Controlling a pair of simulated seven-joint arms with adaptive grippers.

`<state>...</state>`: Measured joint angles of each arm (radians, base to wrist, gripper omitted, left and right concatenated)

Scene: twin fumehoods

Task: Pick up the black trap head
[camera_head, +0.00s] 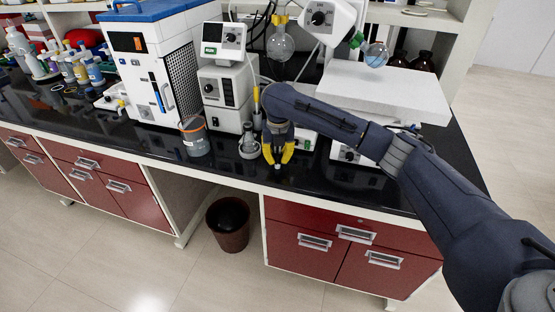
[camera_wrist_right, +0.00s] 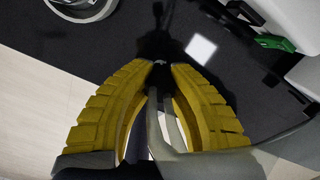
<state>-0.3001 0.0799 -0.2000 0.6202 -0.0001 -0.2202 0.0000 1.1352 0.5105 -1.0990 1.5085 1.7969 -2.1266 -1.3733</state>
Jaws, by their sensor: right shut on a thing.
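My right gripper (camera_head: 278,160), with yellow fingers, points down over the black benchtop near its front edge. It also shows in the wrist view (camera_wrist_right: 161,70), where the fingertips come together on a small dark piece. This piece, which I take to be the black trap head (camera_wrist_right: 159,63), is mostly hidden by the fingers and blends into the dark bench behind it. In the head view only a small dark tip shows under the fingertips. I cannot tell whether it touches the bench. My left gripper is not in view.
A white raised platform (camera_head: 385,92) is at the right. The bench's front edge is close.

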